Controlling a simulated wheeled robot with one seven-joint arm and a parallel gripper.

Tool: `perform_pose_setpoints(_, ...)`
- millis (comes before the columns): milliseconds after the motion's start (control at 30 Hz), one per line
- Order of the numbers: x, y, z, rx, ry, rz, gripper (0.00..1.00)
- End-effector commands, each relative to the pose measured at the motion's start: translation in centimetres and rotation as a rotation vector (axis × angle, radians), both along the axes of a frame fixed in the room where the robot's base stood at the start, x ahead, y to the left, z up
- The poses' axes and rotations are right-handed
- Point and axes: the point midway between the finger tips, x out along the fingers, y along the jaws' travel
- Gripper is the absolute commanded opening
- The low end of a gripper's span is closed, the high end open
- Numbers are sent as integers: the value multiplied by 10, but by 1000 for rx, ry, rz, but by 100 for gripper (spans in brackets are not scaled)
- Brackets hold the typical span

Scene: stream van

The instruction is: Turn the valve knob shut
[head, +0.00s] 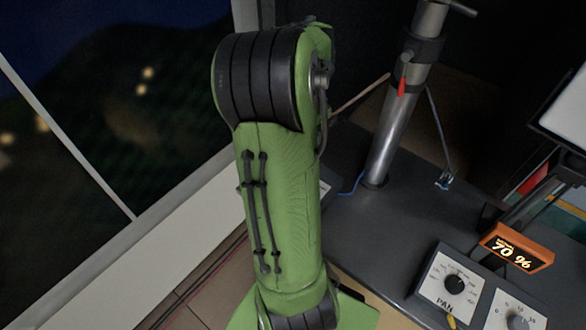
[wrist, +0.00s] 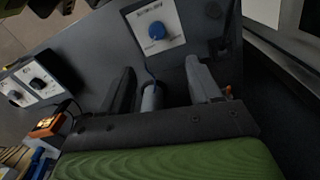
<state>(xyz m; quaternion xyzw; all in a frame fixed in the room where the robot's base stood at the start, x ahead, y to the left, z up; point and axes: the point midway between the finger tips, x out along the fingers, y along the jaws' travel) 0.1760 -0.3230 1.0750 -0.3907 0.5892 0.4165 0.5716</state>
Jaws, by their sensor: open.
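A round blue knob (wrist: 157,31) sits on a white dial plate (wrist: 173,22) on a dark surface at the top of the wrist view. Its lettering is too small to read. My gripper (wrist: 160,68) is open, with one dark finger on each side. The knob lies beyond the fingertips, apart from them. A pale grey cylinder (wrist: 151,98) shows between the fingers; I cannot tell whether they touch it. The blue knob does not show in the head view, where my green arm covers the middle.
A metal mast (head: 388,135) with a red lever (head: 402,87) stands on the dark desk (head: 345,225). An orange display (head: 517,247) reads 70 %. A PAN dial box (head: 452,284) and another dial (head: 516,317) are at lower right. A window (head: 100,100) is at left.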

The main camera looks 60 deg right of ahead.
Motion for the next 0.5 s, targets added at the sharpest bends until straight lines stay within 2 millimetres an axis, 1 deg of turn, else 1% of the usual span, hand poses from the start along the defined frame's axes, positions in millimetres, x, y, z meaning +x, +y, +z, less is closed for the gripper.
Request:
perform_pose_setpoints(67, -1, 0, -8, 3, 1, -1, 63)
perform_pose_setpoints(167, -2, 1, -29, 4, 3, 0, 63)
perform_pose_setpoints(500, -5, 3, -115, 5, 4, 0, 63)
